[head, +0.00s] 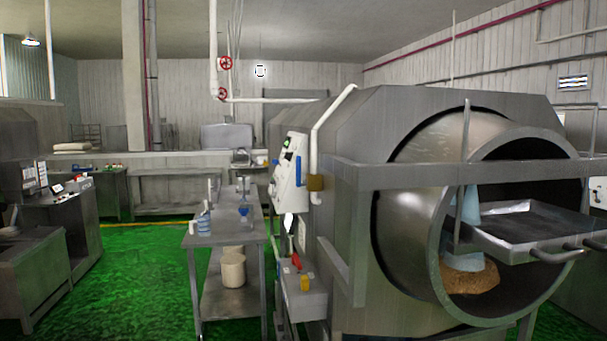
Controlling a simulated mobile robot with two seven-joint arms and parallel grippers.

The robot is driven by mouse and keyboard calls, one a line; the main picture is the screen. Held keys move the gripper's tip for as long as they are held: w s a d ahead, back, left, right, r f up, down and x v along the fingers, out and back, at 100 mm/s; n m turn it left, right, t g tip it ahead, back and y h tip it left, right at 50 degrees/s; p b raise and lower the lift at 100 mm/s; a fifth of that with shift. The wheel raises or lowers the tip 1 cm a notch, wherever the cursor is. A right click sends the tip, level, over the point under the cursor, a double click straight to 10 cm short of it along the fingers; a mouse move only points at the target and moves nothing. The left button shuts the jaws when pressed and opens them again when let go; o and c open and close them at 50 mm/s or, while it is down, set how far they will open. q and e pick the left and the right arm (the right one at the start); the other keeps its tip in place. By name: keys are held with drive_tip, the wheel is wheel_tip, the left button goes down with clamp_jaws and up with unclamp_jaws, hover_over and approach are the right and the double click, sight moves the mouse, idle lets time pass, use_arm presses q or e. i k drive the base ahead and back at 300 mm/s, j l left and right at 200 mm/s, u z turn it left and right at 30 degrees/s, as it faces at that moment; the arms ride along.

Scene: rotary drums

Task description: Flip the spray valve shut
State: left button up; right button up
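The large steel rotary drum (415,200) stands at the right with its round mouth open. A white pipe (320,125) runs down the near left edge of its housing. A brass-coloured fitting (316,183) sits low on this pipe and looks like the spray valve. An upright blue bar (296,171) shows just left of it, against the white control panel (286,185); whether it is the valve's lever I cannot tell. The valve's open or shut position is too small to read. Neither of my grippers is in view.
A steel tray (520,232) with handles juts out before the drum mouth. A small box with red and yellow controls (303,300) is below the panel. A steel table (225,232) holding bottles stands left of the drum. Green floor (140,270) is clear further left.

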sight(300, 183)
drive_tip(key=j, duration=0.55)
drive_tip(key=i+j+u, duration=0.35)
drive_tip(key=i+j, duration=1.95)
